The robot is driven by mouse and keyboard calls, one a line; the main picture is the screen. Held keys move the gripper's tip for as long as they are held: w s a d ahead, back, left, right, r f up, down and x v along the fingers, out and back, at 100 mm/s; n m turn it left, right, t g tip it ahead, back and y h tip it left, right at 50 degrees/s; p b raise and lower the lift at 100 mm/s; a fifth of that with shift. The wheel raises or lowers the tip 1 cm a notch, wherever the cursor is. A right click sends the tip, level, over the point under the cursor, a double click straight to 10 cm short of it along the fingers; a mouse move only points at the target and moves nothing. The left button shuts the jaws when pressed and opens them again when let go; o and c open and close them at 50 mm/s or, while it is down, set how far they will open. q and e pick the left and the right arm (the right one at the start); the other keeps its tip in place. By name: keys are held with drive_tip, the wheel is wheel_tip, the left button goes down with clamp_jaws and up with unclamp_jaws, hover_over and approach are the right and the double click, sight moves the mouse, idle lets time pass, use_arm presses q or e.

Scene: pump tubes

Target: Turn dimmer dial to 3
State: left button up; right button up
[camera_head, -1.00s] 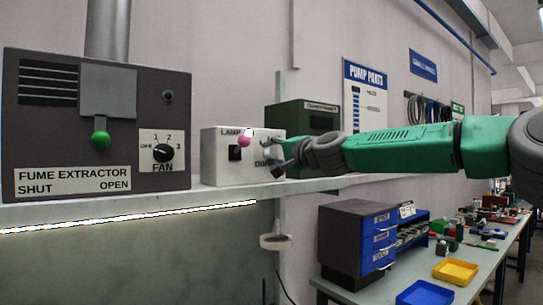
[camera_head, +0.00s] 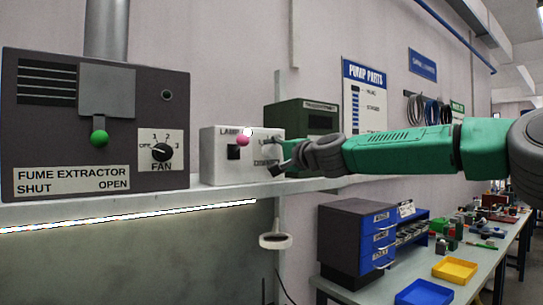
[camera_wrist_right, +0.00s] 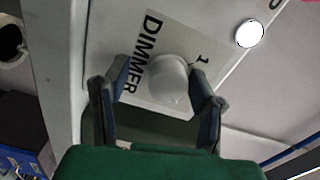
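The white lamp box (camera_head: 212,168) stands on the shelf right of the fume extractor. It carries a pink ball knob (camera_head: 243,140). In the head view its dimmer dial is mostly hidden by my right gripper (camera_head: 278,157). In the right wrist view the white round dial (camera_wrist_right: 169,82) sits on a plate (camera_wrist_right: 150,40) lettered DIMMER, with a 1 beside it. My right gripper (camera_wrist_right: 163,88) is open there, one finger on each side of the dial. A gap shows at the left finger; the right finger is very close, contact unclear. The dial's pointer cannot be made out. My left gripper is not in view.
The fume extractor (camera_head: 60,125), with a green ball knob (camera_head: 99,138) and a fan dial (camera_head: 161,152), stands at the left. A dark green box (camera_head: 290,115) is behind my gripper. A blue drawer unit (camera_head: 345,235) and trays are on the bench below right.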

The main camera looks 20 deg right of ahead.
drive_tip(key=shift+s+d+r, duration=0.15)
drive_tip(key=shift+d+r, duration=0.05)
drive_tip(key=v, duration=1.1)
drive_tip(key=shift+s+d+f, duration=0.2)
drive_tip(key=shift+f, duration=0.1)
drive_tip(key=shift+a, duration=0.15)
